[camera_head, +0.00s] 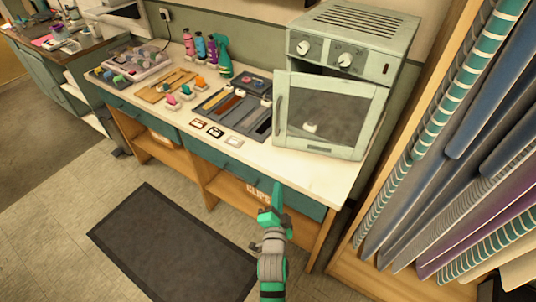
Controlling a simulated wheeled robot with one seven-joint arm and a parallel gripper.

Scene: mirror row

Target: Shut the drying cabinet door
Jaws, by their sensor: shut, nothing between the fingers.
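The drying cabinet (350,42) is a pale green box with two white knobs, standing at the right end of the worktop. Its windowed door (372,125) stands ajar, with a dark gap showing along its top edge. A vertical handle (278,117) is on the door's left side. Something small and pale shows at the window, but I cannot tell what it is. My gripper (271,203) is shut and empty, in front of the worktop's front edge. It is below and left of the door and apart from it.
Dark tool trays (238,108) and small framed samples lie left of the cabinet on the worktop (300,168). Spray bottles (222,58) stand at the back. A rack of hanging towels (480,150) bounds the right side. A dark mat (170,245) lies on open floor.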

